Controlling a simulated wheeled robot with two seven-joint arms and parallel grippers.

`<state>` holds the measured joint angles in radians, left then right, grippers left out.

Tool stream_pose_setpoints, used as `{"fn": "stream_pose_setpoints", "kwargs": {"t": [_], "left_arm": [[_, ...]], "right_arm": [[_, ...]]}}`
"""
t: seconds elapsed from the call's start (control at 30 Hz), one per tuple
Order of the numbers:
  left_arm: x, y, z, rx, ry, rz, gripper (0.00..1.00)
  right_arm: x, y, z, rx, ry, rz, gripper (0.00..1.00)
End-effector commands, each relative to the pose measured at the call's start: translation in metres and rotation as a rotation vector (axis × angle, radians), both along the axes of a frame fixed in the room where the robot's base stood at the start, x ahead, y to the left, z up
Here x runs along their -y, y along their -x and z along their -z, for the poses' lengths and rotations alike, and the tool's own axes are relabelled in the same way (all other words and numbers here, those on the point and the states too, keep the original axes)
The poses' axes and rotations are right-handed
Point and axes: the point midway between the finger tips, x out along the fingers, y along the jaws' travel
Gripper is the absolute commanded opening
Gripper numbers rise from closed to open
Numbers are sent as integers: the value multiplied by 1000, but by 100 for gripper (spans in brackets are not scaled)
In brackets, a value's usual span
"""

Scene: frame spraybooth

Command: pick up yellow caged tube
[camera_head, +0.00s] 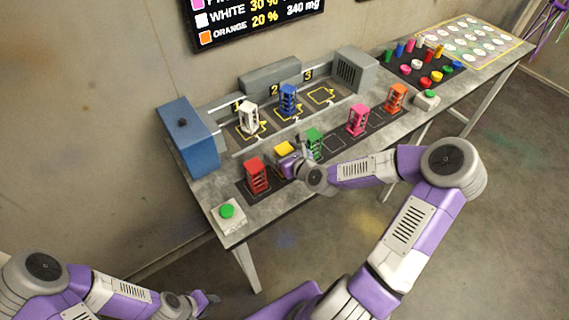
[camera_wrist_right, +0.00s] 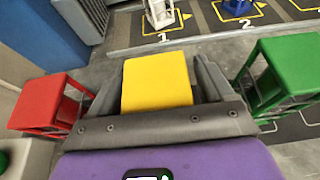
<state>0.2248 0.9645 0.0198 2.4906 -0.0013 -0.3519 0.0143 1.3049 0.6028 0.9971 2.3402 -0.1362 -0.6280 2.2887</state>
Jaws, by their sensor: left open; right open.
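The yellow caged tube (camera_head: 285,148) stands in the front row on the table, between the red and green caged tubes. In the right wrist view its yellow top (camera_wrist_right: 157,82) lies between the two fingers of my right gripper (camera_wrist_right: 155,85); its lower part is hidden. My right gripper (camera_head: 288,163) is open around it in the head view, and I cannot tell whether a finger touches it. My left gripper (camera_head: 207,301) is open and empty, low at the bottom left, away from the table.
A red caged tube (camera_head: 256,175) and a green caged tube (camera_head: 314,143) stand close on either side. White (camera_head: 248,117) and blue (camera_head: 288,99) ones stand behind on numbered spots 1 and 2; spot 3 (camera_head: 321,95) is empty. A blue box (camera_head: 187,135) stands at the left.

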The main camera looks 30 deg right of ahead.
Motion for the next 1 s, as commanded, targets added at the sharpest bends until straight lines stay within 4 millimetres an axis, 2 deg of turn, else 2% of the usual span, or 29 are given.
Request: {"fn": "stream_pose_setpoints", "kwargs": {"t": [0.03,0.07,0.47,0.67,0.77,1.0], "left_arm": [[0,0,0,0,0,0,43],[0,0,0,0,0,0,43],[0,0,0,0,0,0,43],[0,0,0,0,0,0,43],[0,0,-4,0,0,0,43],[0,0,-27,0,0,0,43]], "right_arm": [[0,0,0,0,0,0,81],[0,0,0,0,0,0,76],[0,0,0,0,0,0,16],[0,0,-1,1,1,0,16],[0,0,-8,2,1,0,16],[1,0,-55,3,4,2,16]]}}
